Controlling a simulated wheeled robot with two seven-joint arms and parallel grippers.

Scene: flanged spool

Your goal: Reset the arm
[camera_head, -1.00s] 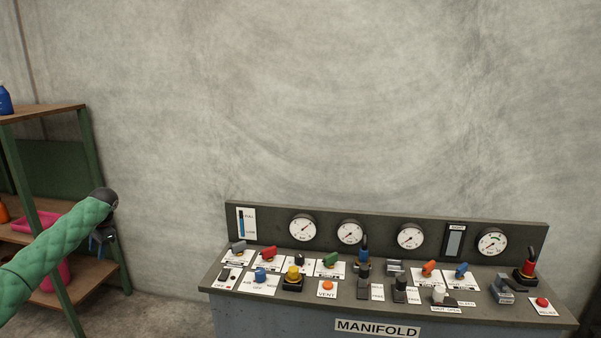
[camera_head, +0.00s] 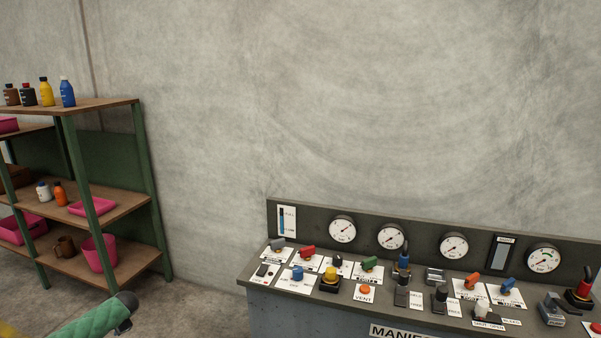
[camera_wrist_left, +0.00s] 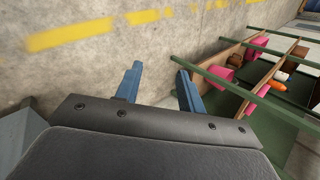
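My left arm (camera_head: 92,325), in a green sleeve with a dark wrist joint, comes in at the bottom left of the head view. Its fingers are hidden there. In the left wrist view my left gripper (camera_wrist_left: 158,90) shows two blue fingers standing apart with nothing between them, above the concrete floor. My right gripper is in neither view. The manifold panel (camera_head: 262,320) stands to the right of my left arm, with gauges, coloured levers and buttons on it. My arm is apart from the panel.
A green-framed shelf (camera_head: 98,105) with bottles and pink bins stands at the left. It also shows at the right of the left wrist view (camera_wrist_left: 222,88). Bare floor (camera_head: 190,310) lies between shelf and panel. A concrete wall closes the back.

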